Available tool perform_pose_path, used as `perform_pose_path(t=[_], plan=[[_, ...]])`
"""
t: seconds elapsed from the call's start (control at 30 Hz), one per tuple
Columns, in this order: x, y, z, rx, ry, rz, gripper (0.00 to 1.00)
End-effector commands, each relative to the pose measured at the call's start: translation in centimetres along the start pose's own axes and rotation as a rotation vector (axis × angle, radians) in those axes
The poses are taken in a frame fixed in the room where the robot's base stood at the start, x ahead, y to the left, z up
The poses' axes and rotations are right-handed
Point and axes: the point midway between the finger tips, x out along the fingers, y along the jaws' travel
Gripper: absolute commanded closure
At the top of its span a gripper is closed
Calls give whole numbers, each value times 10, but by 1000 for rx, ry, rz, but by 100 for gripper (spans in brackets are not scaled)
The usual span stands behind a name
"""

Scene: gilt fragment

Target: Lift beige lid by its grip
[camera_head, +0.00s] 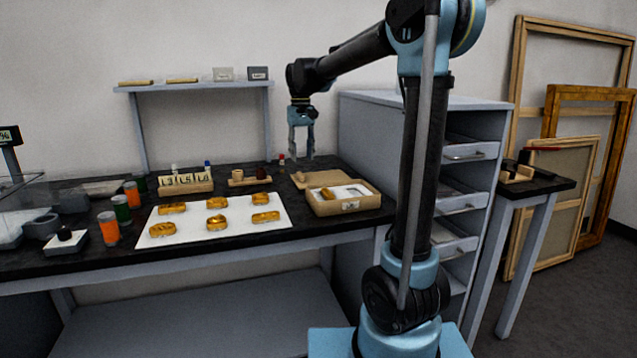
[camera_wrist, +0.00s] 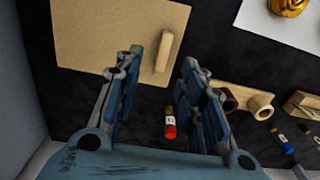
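The beige lid (camera_wrist: 105,35) is a flat square panel lying on the dark bench. Its grip (camera_wrist: 163,52) is a raised bar near the lid's right edge in the wrist view. In the head view the lid (camera_head: 322,178) lies behind the open box, partly hidden by it. My gripper (camera_head: 301,152) points down above the lid's left end. In the wrist view my gripper (camera_wrist: 162,60) is open, with one finger on each side of the grip in the picture. The fingers are empty and look apart from the grip; the exact height is unclear.
The open beige box (camera_head: 338,208) sits in front of the lid. A white sheet (camera_head: 240,222) bears several gold pieces. A grey drawer cabinet (camera_head: 375,130) stands to the right.

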Motion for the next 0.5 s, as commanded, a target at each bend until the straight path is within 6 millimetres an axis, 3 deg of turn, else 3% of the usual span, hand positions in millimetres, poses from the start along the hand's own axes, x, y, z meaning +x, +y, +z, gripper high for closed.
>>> perform_pose_path(t=[0.37,0.5], plan=[[28,-2,0,-1,0,0,63],[48,-4,1,-1,0,0,63]])
